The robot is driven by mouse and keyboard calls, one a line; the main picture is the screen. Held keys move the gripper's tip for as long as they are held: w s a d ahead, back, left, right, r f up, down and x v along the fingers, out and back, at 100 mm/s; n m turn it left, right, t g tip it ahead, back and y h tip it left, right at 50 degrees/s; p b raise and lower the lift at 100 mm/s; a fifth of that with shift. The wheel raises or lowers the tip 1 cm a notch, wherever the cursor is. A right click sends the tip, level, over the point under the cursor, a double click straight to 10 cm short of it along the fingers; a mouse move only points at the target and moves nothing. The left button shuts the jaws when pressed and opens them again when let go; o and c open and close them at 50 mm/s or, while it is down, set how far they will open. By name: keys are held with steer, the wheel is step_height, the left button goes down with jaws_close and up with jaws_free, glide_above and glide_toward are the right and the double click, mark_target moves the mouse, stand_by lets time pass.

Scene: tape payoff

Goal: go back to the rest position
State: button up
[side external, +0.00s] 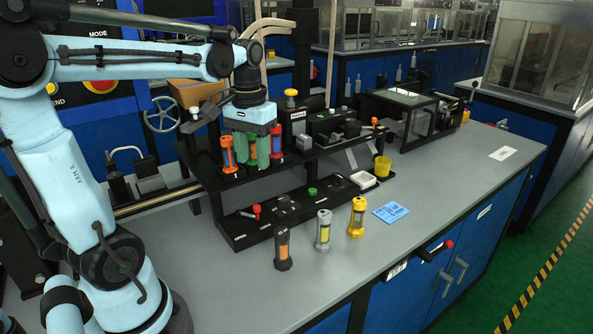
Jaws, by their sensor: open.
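My gripper (252,158) hangs from my light-blue arm over the left part of a raised black rack (318,150).
Three cylinders stand at the bench's front: dark-and-orange (283,250), grey-and-yellow (323,231) and yellow (357,217).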

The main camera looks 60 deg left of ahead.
steer(key=d+f+m+t, duration=0.2)
steer(key=d+t, duration=0.1)
steer(key=d, duration=0.4)
steer(key=d+f+m+t, duration=0.2)
steer(key=d+m+t, duration=0.1)
steer(key=d, duration=0.3)
steer(key=shift+s+d+t, duration=0.25)
steer(key=shift+d+t, duration=0.15)
steer(key=shift+t, duration=0.2)
steer(key=shift+f, duration=0.1)
